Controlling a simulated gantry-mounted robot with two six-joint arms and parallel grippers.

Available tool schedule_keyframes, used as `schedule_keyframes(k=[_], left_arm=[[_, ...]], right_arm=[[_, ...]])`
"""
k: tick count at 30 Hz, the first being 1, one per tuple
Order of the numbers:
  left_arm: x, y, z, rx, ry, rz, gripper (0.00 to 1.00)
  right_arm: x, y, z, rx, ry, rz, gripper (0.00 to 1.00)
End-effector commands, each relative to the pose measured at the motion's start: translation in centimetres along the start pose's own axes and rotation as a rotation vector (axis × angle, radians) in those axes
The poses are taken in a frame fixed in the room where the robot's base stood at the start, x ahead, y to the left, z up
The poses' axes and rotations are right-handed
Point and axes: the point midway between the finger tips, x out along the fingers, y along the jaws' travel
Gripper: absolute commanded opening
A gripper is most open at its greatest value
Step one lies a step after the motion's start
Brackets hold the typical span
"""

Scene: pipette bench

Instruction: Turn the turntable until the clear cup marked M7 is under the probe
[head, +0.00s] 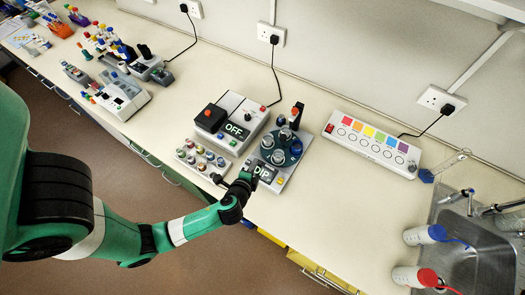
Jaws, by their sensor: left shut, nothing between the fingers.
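The turntable (289,157) is a dark round disc on a grey base (291,172) in the middle of the bench. Several clear cups stand on it, one of them at the front (278,157); their marks are too small to read, so I cannot tell which is M7. A dark upright post (297,114) with a reddish part rises at the back of the disc and looks like the probe's stand. A dark display reading DIP (263,172) is at the base's front left. My left gripper (246,181) is shut and empty beside this display, partly hidden by its own wrist. My right gripper is not in view.
Left of the turntable is a box with an OFF display (236,130) and a tray of small coloured-top vials (182,156). A strip with coloured squares (373,143) lies to the right. A sink (470,262) and wash bottles are further right. The front bench between them is clear.

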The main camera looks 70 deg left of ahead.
Motion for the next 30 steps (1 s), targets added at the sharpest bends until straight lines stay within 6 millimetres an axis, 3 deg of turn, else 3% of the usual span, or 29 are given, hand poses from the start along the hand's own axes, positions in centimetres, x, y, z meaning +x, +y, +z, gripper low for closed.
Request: schedule_keyframes(k=[15,20,30], left_arm=[[8.6,0.1,0.0,-0.007,-0.002,0.001,0.0],[9.6,0.0,0.0,-0.007,0.0,0.001,0.0],[9.8,-0.1,0.0,-0.007,0.001,0.001,0.0]], right_arm=[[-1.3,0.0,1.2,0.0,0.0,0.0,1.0],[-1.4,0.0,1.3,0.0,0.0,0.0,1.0],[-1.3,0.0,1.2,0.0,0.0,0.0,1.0]])
